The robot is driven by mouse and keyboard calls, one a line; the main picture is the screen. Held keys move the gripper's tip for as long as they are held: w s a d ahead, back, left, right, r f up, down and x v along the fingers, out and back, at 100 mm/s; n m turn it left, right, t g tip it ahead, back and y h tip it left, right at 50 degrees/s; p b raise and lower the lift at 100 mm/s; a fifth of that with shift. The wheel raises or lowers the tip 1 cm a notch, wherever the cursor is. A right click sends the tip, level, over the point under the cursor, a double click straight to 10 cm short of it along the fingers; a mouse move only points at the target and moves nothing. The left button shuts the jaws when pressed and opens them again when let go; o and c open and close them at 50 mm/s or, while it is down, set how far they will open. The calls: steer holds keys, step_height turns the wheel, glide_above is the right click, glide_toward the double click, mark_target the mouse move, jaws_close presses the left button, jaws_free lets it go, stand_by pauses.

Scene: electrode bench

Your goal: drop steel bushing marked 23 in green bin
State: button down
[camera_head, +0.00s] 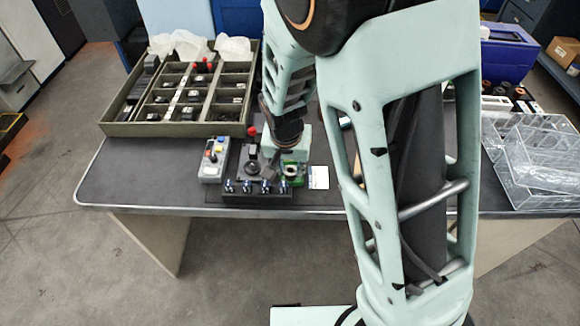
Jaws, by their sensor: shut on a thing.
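My gripper (274,152) is partly in view over the middle of the bench, a dark shape below my mint-green arm. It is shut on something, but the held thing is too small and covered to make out. I cannot pick out the steel bushing or read a 23 anywhere. A small green item (299,171) with a dark ring-like part stands just right of the gripper, behind the front row of black holders. I cannot tell whether it is the green bin. My arm hides much of the bench's middle and right.
A grey-green compartment tray (118,128) with small parts and white bags (235,48) stands at the back left. A grey control box (213,160) and a black holder row (258,187) stand near the front edge. Clear plastic boxes (535,165) lie right. The bench's left front (130,178) is free.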

steer(key=c, duration=1.5)
jaws_free()
steer(key=v, duration=1.2)
steer(key=shift+r, duration=0.1)
step_height(320, 180, up, 5)
steer(key=p, duration=0.4)
